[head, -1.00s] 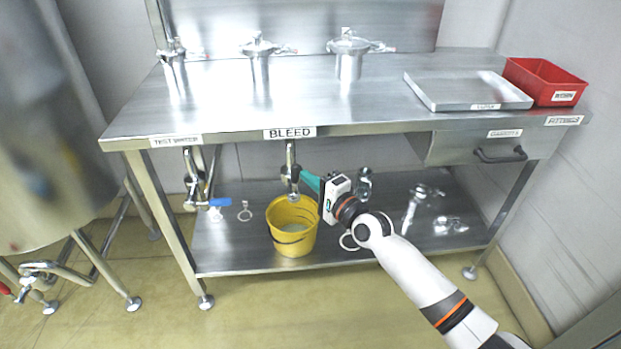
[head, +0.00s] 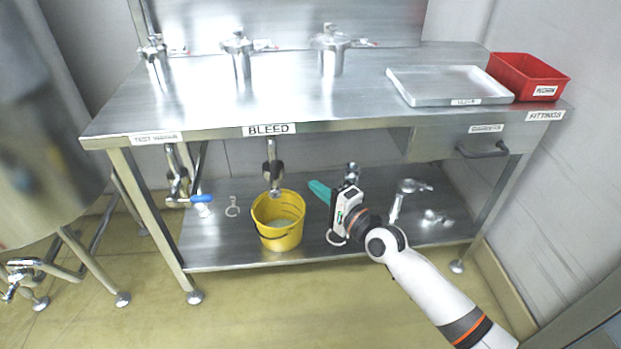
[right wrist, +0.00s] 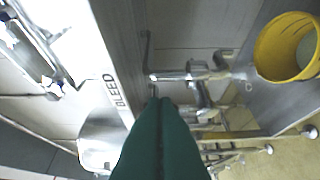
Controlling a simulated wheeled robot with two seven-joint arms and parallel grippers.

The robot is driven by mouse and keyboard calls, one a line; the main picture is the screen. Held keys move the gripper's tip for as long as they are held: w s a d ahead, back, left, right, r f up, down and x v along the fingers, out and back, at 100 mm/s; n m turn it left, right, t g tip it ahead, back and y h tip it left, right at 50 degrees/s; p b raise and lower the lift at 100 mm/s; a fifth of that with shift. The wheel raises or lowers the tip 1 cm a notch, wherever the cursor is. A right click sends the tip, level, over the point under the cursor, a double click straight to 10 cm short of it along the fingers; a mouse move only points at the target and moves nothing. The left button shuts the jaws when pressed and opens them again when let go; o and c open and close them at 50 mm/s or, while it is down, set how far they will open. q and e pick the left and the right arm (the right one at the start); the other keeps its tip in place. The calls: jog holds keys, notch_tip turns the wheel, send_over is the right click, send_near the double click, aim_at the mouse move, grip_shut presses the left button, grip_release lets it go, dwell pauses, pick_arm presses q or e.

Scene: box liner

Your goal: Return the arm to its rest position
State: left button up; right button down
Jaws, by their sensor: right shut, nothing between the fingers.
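My right gripper (head: 319,191) has teal fingers, which are shut with nothing between them. It is in front of the bench's lower shelf, to the right of the yellow bucket (head: 278,222) and clear of it. In the right wrist view its fingers (right wrist: 160,135) lie together, and the bucket (right wrist: 283,50) shows at the upper right. The bleed pipe (head: 271,165) hangs under the BLEED label, above the bucket, apart from the fingers. My left gripper is not in view.
The steel bench (head: 300,110) carries several metal housings at the back, a shallow tray (head: 450,84) and a red bin (head: 527,78). The lower shelf (head: 215,250) holds loose metal fittings. A drawer handle (head: 482,150) sticks out at the right. A large steel vessel (head: 45,150) stands at the left.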

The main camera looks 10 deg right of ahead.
jog(key=v, duration=0.5)
jog(key=s+d+f+n+g+h, duration=0.1)
jog(key=s+f+n+g+h, duration=0.2)
jog(key=f, duration=0.5)
jog(key=s+f+n+g, duration=0.1)
jog(key=s+f+n, duration=0.1)
jog(key=s+f, duration=0.45)
jog(key=s+d+f+n+g+h, duration=0.1)
jog(key=s+f+n+g+h, duration=0.15)
jog(key=f, duration=0.75)
jog(key=s+d+f+n+g+h, duration=0.25)
jog(key=s+f, duration=0.35)
jog(key=s, duration=0.3)
jog(key=s+d+f+n+g+h, duration=0.1)
jog(key=s+d+f+n+g, duration=0.2)
jog(key=s+f, duration=0.45)
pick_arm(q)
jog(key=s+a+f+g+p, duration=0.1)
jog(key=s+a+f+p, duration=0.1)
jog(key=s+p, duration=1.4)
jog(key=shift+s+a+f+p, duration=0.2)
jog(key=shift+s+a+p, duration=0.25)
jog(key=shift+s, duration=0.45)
pick_arm(e)
jog(key=s+d+n+g, duration=0.1)
jog(key=s+d+g, duration=0.1)
jog(key=s, duration=1.8)
jog(key=shift+d+f+h, duration=0.15)
jog(key=shift+d+h, duration=0.15)
